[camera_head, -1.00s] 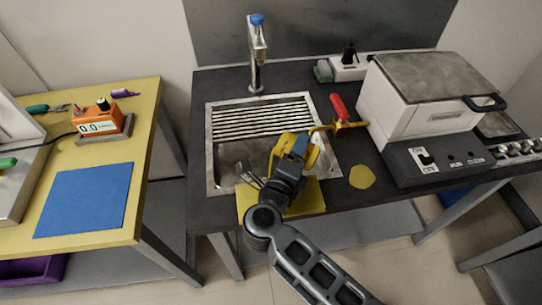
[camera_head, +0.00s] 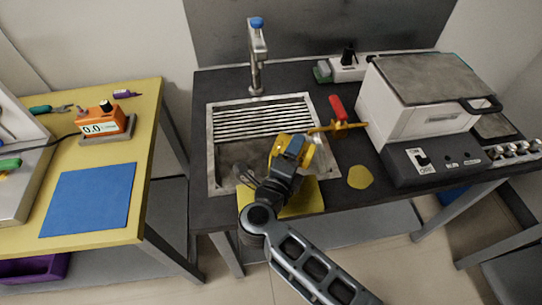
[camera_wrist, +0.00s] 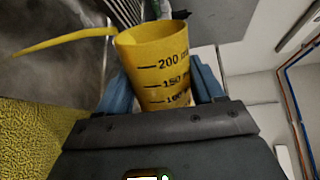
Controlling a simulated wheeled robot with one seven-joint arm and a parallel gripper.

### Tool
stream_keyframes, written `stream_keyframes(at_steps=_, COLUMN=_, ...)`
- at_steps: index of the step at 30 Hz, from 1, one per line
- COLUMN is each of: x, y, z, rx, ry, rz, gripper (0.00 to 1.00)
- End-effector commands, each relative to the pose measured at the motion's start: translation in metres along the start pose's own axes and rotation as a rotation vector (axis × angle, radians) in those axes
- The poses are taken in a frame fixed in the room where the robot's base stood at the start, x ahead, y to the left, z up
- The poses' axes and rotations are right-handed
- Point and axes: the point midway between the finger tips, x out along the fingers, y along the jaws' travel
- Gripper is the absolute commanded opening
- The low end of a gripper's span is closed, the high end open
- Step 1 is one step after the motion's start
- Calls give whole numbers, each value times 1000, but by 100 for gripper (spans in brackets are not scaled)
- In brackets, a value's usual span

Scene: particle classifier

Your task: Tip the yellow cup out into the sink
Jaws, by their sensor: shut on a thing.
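The yellow cup (camera_wrist: 160,70) has black volume marks and sits between the blue fingers of my gripper (camera_wrist: 162,92) in the wrist view. My gripper is shut on it. In the head view the cup (camera_head: 311,157) is partly hidden by my gripper (camera_head: 296,147), over the right front part of the sink. A thin yellow strip reaches out beside the cup's rim; I cannot tell whether it belongs to the cup. The cup's tilt and contents cannot be made out. The metal sink (camera_head: 213,150) has a slatted rack across its back part.
A faucet (camera_head: 256,60) with a blue top stands behind the sink. A yellow mat (camera_head: 308,200) lies at the sink's front edge. A red-handled tool (camera_head: 338,108), a flat yellow piece (camera_head: 360,177) and a white machine (camera_head: 425,105) are to the right.

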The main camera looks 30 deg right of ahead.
Motion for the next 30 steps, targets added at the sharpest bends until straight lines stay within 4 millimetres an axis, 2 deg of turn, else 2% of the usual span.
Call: stream_keyframes(at_steps=30, x=-1, y=-5, z=4, rx=-110, ry=15, rz=-1, gripper=30)
